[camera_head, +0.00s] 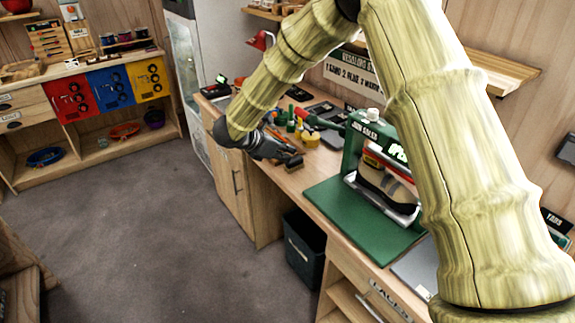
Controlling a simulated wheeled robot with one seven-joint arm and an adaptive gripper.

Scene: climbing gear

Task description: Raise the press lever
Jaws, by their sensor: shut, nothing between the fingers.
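The green press (354,143) stands on the workbench at the centre right, with a climbing shoe (384,184) in its frame. A dark green bar with a red end, apparently the press lever (322,121), sticks out from the press's left side toward the back left. My gripper (294,159) is shut and empty over the front edge of the bench. It is left of the press, nearer than the red end and apart from it. My arm hides the right side of the press.
A green mat (335,205) lies before the press. Yellow and green pieces (311,139) and a brush-like block (293,164) lie close to my gripper. A dark green bin (304,250) stands under the bench. The grey floor (130,220) at left is clear.

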